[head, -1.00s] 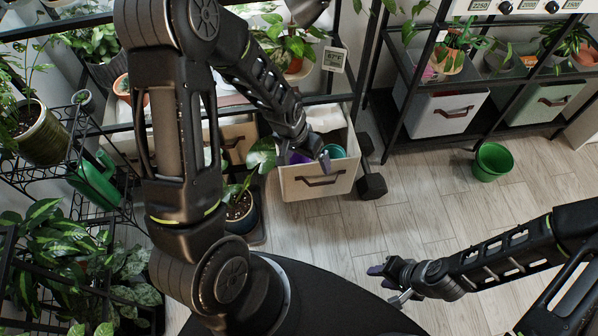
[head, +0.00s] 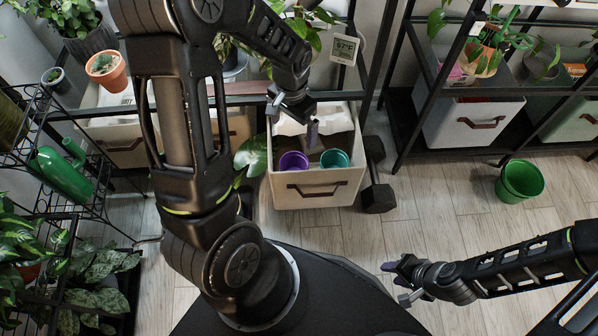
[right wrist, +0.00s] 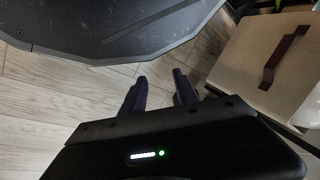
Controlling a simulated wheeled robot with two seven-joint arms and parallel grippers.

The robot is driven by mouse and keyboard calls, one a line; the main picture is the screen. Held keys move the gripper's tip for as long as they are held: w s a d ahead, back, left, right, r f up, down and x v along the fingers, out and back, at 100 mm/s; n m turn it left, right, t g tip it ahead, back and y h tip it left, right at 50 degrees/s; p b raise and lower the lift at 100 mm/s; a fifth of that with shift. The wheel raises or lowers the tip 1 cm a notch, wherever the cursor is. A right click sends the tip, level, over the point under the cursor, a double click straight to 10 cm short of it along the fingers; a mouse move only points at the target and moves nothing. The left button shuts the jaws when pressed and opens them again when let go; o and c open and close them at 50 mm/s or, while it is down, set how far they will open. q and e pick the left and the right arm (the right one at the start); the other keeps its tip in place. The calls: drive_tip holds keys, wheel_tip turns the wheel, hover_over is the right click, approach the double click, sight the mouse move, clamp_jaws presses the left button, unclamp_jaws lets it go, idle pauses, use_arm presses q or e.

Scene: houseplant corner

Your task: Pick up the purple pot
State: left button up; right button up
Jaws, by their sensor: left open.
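The purple pot (head: 293,163) sits in the front left of an open beige fabric bin (head: 318,191), beside a teal pot (head: 334,159). Its upper part and dark inside show, and its lower part is hidden by the bin's front wall. My left gripper (head: 296,117) is open and empty, over the back part of the bin, apart from the purple pot. My right gripper (head: 397,280) is out over the floor at the lower right, away from the bin. In the right wrist view its two fingers (right wrist: 160,92) stand apart with nothing between them.
A black dumbbell (head: 378,185) stands against the bin's right side. A green pot (head: 520,181) is on the floor at right. Shelving frames the bin above, and a plant's leaf (head: 252,153) hangs at its left. The floor (head: 440,205) between is clear.

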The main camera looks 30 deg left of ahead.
use_arm(q)
drive_tip(key=b, duration=1.1)
hover_over(294, 167)
wheel_tip(294, 167, down, 12)
drive_tip(key=shift+w+d+f, duration=0.1)
drive_tip(key=shift+w+f, duration=0.05)
use_arm(e)
wheel_tip(294, 167, down, 12)
drive_tip(key=w+d, duration=0.1)
drive_tip(key=w, duration=0.1)
drive_tip(key=shift+w+f, duration=0.1)
use_arm(q)
drive_tip(key=shift+f+b, duration=0.35)
drive_tip(key=shift+f, duration=0.9)
use_arm(e)
drive_tip(key=shift+f+t, duration=0.3)
drive_tip(key=shift+f, duration=0.35)
use_arm(q)
drive_tip(key=f+b, duration=0.3)
drive_tip(key=f, duration=0.2)
drive_tip(key=shift+s+f, duration=0.15)
drive_tip(key=shift+s, duration=0.05)
use_arm(e)
drive_tip(key=f, duration=0.3)
drive_tip(key=shift+w, duration=0.35)
